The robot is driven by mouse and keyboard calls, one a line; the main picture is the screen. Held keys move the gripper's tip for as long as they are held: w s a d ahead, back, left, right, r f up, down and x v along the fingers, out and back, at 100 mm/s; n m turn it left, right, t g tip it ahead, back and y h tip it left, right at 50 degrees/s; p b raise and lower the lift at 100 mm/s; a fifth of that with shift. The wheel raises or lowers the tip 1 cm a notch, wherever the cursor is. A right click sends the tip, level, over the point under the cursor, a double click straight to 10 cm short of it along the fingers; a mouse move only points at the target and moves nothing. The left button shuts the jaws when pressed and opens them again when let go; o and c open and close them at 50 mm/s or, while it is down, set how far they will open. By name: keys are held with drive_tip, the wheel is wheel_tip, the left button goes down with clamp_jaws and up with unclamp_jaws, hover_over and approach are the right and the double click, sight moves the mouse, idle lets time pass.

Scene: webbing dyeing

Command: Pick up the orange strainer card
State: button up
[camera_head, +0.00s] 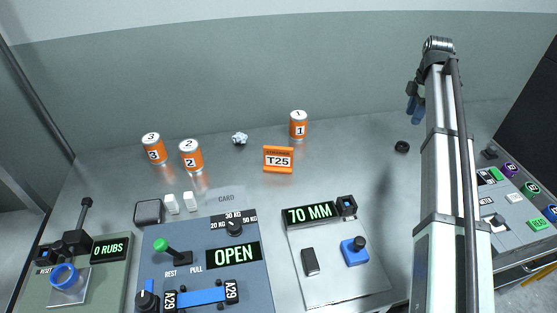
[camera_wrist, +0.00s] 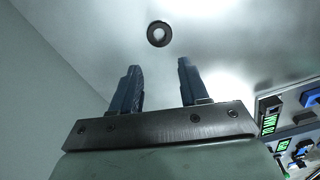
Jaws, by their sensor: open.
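The orange strainer card (camera_head: 278,159) stands on the metal table in the head view, with a white label reading T25. It is near the middle of the table, behind the panels. My gripper (camera_head: 413,104) is at the right of the head view, well to the right of the card and above the table. In the wrist view my gripper (camera_wrist: 160,85) shows two blue fingers spread apart with nothing between them. The card is not seen in the wrist view.
Orange-white cans 1 (camera_head: 299,125), 2 (camera_head: 191,156) and 3 (camera_head: 154,148) stand near the card. A crumpled ball (camera_head: 239,138) lies behind. A dark ring (camera_head: 402,147) lies below my gripper and shows in the wrist view (camera_wrist: 151,33). Control panels (camera_head: 335,262) fill the front.

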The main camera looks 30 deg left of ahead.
drive_tip(key=shift+a, duration=0.1)
wheel_tip(320, 180, up, 3)
drive_tip(key=g+y, duration=0.1)
drive_tip(key=y, duration=0.2)
hover_over(279, 148)
drive_tip(key=w+d, duration=0.1)
drive_tip(key=d, duration=0.2)
drive_tip(key=shift+w+a+f+m, duration=0.1)
drive_tip(key=shift+a+f+m, duration=0.1)
drive_tip(key=shift+m, duration=0.2)
drive_tip(key=x, duration=1.3)
clamp_jaws()
